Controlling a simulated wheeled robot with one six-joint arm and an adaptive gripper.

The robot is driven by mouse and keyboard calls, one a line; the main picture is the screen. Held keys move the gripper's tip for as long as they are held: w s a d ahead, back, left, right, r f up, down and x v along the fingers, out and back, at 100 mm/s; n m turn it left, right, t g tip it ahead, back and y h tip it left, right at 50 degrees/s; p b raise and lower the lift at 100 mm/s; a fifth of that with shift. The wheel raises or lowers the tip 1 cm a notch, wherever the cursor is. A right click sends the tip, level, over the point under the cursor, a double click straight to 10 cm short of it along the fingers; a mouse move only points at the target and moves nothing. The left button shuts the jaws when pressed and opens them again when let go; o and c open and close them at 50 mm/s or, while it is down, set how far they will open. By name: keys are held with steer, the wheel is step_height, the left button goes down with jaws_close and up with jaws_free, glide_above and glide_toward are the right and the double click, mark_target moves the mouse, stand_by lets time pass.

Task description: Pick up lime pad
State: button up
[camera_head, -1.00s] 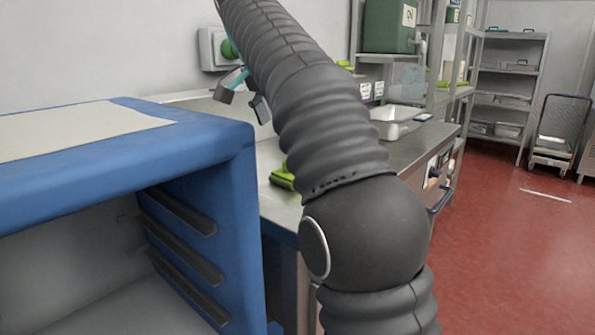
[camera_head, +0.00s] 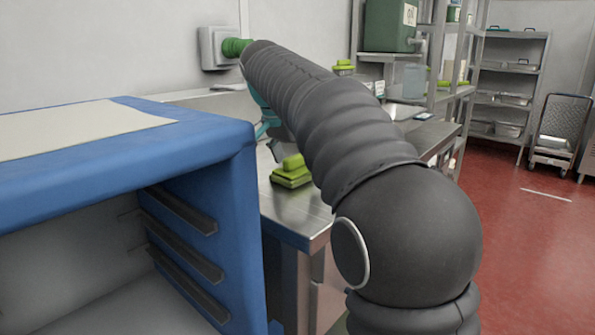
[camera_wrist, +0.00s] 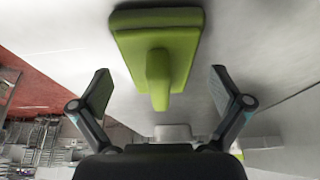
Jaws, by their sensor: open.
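The lime pad (camera_head: 291,172) is a flat lime-green block with a raised grip on top. It rests on the steel counter (camera_head: 303,213) near the counter's front left end. In the wrist view the lime pad (camera_wrist: 158,45) is at the top centre, its grip pointing down the picture between the fingers. My gripper (camera_wrist: 160,85) is open, its two fingers spread on either side of the grip and apart from it. In the head view my gripper (camera_head: 268,140) is partly hidden behind my arm, above and behind the pad.
A blue cabinet (camera_head: 205,150) with inner rails stands at the left, close to the counter. Another lime pad (camera_head: 344,67) is farther back.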

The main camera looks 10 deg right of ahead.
mark_target(297, 155)
steer(key=shift+f, duration=0.2)
steer(key=c, duration=1.2)
steer(key=shift+r, duration=0.55)
step_height(297, 155, up, 3)
steer(key=s+d+r, duration=0.7)
steer(key=d, duration=0.2)
steer(key=shift+s, duration=0.25)
